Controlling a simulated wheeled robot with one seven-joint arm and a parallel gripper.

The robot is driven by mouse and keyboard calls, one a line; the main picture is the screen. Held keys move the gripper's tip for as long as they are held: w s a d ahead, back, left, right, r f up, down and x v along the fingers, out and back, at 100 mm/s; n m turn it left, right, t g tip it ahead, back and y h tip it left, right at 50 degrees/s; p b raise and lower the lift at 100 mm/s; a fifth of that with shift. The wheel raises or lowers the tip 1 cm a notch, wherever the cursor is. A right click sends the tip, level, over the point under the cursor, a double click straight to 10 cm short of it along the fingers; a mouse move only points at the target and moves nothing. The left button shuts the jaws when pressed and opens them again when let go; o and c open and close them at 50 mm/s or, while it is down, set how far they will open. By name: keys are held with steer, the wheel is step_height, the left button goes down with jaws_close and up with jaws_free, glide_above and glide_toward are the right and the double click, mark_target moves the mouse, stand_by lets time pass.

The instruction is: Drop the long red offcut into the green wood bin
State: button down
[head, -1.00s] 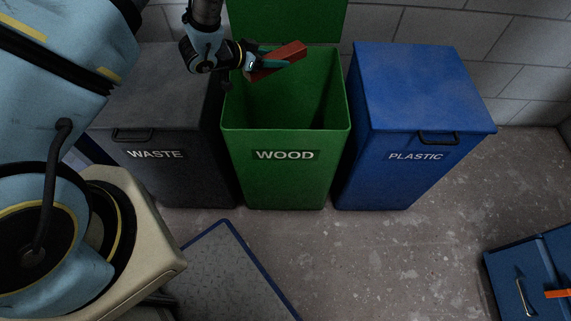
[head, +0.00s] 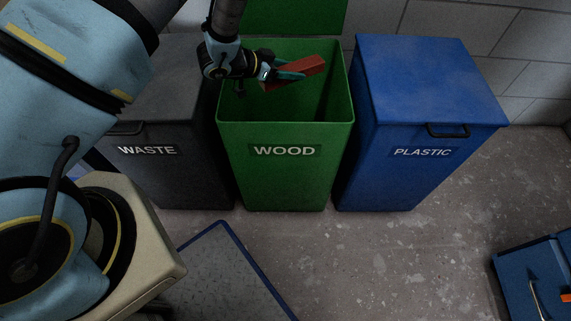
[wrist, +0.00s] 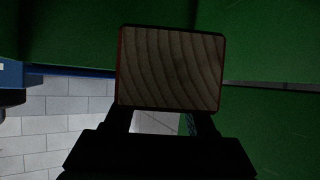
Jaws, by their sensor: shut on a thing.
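The long red offcut (head: 305,70) is held in my gripper (head: 287,75), over the open mouth of the green wood bin (head: 285,165). The offcut tilts up to the right. In the wrist view, the offcut's bare end grain (wrist: 172,68) faces the camera between the fingers, and green bin surfaces (wrist: 270,120) fill the right side. The green bin is labelled WOOD and its lid stands raised at the back. The bin's floor is hidden in shadow.
A dark grey WASTE bin (head: 165,175) stands left of the green bin, and a blue PLASTIC bin (head: 400,180) stands right; both lids are shut. A block wall (head: 480,40) is behind. A blue box (head: 535,280) sits at the lower right. Open floor (head: 400,260) lies in front.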

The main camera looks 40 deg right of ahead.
steer(key=shift+c, duration=0.7)
jaws_free()
steer(key=v, duration=1)
steer(key=shift+a+r, duration=0.2)
steer(key=shift+a, duration=0.15)
